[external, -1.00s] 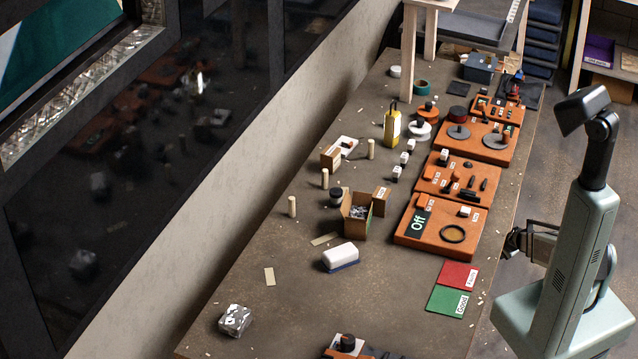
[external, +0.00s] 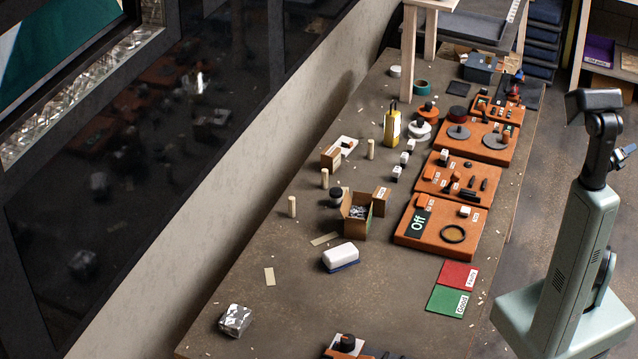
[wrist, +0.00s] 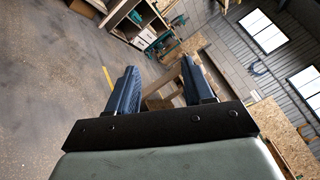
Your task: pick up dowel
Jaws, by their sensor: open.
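Three pale wooden dowels stand upright on the table's left side: the near dowel (external: 292,207), the middle dowel (external: 325,178) and the far dowel (external: 371,149). They are apart from each other, and no dowel shows in the wrist view. My gripper (wrist: 160,84) is open and empty, with its two blue fingers well apart. In the external view only a bit of my gripper (external: 629,150) shows at the right edge, mostly hidden behind my arm. It is off the table, far right of the dowels.
An open cardboard box (external: 356,216), a black-lidded jar (external: 336,197) and a white eraser-like block (external: 341,255) stand near the dowels. Orange trays (external: 410,236) line the table's right side. A yellow bottle (external: 391,128) stands beyond. The wrist view shows floor (wrist: 50,90), shelving and windows.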

